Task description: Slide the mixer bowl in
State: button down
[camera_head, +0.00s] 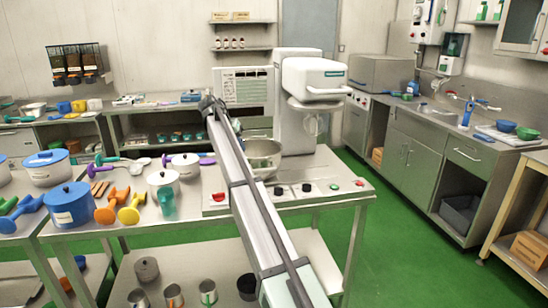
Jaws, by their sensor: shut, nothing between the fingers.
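The mixer (312,85) is a large white stand mixer at the back of the steel table. Its steel bowl (263,153) sits low beside the mixer's column, left of and below the head. My arm crosses in front of the bowl and hides its left part. I cannot tell whether the bowl is seated. My gripper (208,103) is the small dark end of the arm, up and left of the bowl in the picture. It is shut and empty, and nothing shows it touching the bowl. Its fingers are too small to make out clearly.
The steel table (330,165) has knobs and red and green buttons along its front. Blue-lidded pots and coloured utensils crowd the far left. Green floor is open at right.

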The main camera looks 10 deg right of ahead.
aim_at(274, 156)
jog(key=w+d+f+h, duration=0.1)
jog(key=w+d+f, duration=0.1)
jog(key=w+d, duration=0.45)
jog(key=shift+d+r+x, duration=0.3)
jog(key=shift+d+x, duration=0.1)
jog(key=shift+x, duration=1.6)
jog(key=shift+d+r+x, duration=0.25)
jog(key=shift+d+x, duration=0.2)
jog(key=shift+x, duration=1.6)
jog(key=shift+d+r+x, duration=0.3)
jog(key=shift+d+x, duration=0.1)
jog(key=shift+x, duration=1.6)
jog(key=shift+s, duration=0.1)
jog(key=d, duration=1.8)
jog(key=shift+a, duration=0.15)
